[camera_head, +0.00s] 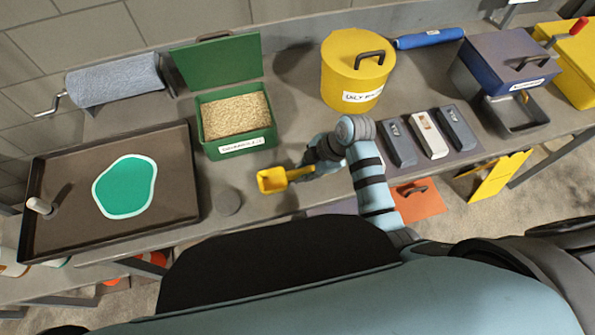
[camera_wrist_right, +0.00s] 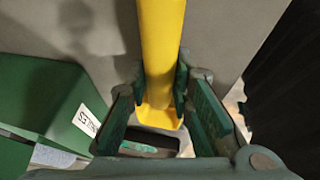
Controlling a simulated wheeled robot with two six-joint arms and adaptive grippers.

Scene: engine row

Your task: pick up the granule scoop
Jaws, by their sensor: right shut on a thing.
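The yellow granule scoop (camera_head: 272,180) shows in the head view in front of the green granule box, near the bench's front edge. My right gripper (camera_head: 308,170) is shut on its handle, at the handle's right end. In the right wrist view the yellow handle (camera_wrist_right: 161,60) runs between the two fingers of my right gripper (camera_wrist_right: 160,108). The fingers hide part of the handle. I cannot tell whether the scoop touches the bench. My left gripper is not in view.
The open green box (camera_head: 234,140) of granules stands behind the scoop. A dark tray (camera_head: 60,175) with a green patch lies left. A yellow lidded bin (camera_head: 350,95) stands behind my right arm. Several handheld devices (camera_head: 428,133) lie right. A round grey disc (camera_head: 228,201) lies left of the scoop.

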